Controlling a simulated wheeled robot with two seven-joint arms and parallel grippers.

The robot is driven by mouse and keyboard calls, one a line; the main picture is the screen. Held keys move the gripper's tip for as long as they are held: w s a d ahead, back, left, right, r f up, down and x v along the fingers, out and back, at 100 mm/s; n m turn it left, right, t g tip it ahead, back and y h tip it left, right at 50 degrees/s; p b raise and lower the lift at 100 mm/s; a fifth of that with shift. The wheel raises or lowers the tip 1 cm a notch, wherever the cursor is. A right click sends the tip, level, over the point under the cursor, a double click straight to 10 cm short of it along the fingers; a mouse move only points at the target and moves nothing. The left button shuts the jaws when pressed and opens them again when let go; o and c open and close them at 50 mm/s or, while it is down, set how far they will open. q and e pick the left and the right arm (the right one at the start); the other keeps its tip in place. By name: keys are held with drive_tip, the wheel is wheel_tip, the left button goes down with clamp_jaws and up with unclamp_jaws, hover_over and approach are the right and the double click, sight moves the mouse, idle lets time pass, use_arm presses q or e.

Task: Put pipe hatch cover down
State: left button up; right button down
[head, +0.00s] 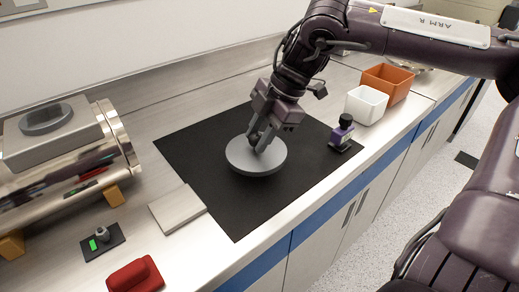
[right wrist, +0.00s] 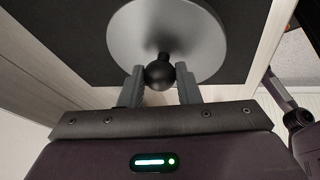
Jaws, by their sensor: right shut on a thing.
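The pipe hatch cover (head: 256,160) is a round grey disc with a dark ball knob. In the head view it is over the middle of the black mat (head: 200,150), lying about flat; I cannot tell whether it touches the mat. My right gripper (head: 260,142) comes from above and is shut on the knob. In the right wrist view the two fingers (right wrist: 160,82) are on either side of the black knob (right wrist: 159,74), with the cover's grey disc (right wrist: 140,25) beyond. My left gripper is not in view.
A purple-labelled bottle (head: 342,133) stands at the mat's right edge. A white bin (head: 366,104) and an orange bin (head: 388,82) are behind it. The mat around the cover is clear.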

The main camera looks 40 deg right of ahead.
wheel_tip(320, 180, down, 4)
drive_tip(key=shift+s+r, duration=0.1)
drive_tip(key=shift+r, duration=0.1)
drive_tip(key=shift+f, duration=0.35)
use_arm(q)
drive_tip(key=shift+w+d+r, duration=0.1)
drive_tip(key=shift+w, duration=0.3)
use_arm(e)
drive_tip(key=c, duration=1.1)
unclamp_jaws()
drive_tip(key=shift+f, duration=0.1)
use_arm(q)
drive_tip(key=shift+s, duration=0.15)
